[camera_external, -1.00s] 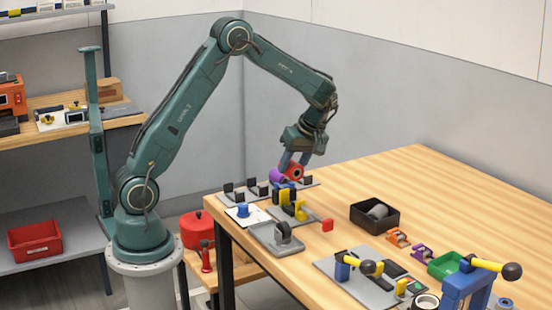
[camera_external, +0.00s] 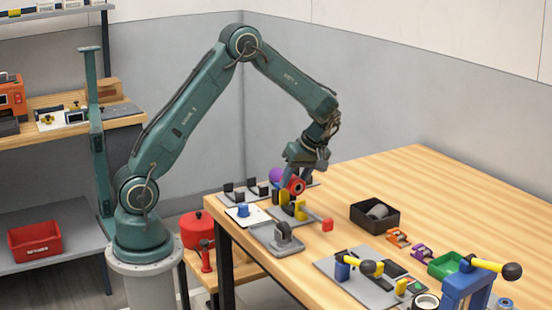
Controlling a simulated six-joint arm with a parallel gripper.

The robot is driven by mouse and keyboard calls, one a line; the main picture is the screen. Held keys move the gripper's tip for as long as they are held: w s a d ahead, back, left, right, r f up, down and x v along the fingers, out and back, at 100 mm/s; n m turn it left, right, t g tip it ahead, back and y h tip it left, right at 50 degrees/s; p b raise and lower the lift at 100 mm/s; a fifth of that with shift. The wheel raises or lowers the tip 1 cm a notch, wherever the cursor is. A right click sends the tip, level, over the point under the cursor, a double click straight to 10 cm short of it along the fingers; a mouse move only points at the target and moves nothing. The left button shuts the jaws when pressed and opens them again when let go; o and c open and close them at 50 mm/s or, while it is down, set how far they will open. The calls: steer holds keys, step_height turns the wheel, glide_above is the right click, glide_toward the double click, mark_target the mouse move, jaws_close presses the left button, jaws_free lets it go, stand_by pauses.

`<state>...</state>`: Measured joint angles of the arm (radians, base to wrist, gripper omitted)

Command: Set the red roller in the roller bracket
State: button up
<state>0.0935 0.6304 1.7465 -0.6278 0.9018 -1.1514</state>
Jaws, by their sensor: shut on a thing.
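The red roller (camera_external: 297,186) is in my gripper (camera_external: 294,181), with its round end facing the camera. My gripper is shut on it, pointing down over the left part of the table. It is just above or beside a yellow upright (camera_external: 299,206) on a small grey plate; I cannot tell whether they touch. Pairs of black uprights (camera_external: 252,186), which look like roller brackets, stand on a grey base behind and to the left. A purple roller (camera_external: 276,174) is at the right end of that row, partly hidden by my gripper.
A blue spool (camera_external: 243,210) on a white plate and a grey fixture (camera_external: 282,234) stand in front. A black bin (camera_external: 374,217) and a lever clamp (camera_external: 355,265) are to the right. The back right of the table (camera_external: 430,175) is clear.

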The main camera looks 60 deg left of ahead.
mark_target(295, 193)
steer(key=shift+f, duration=2.05)
steer(key=shift+f, duration=0.15)
stand_by(0.4)
steer(key=o, duration=1.4)
steer(key=shift+r, duration=3.95)
steer(key=shift+r, duration=0.15)
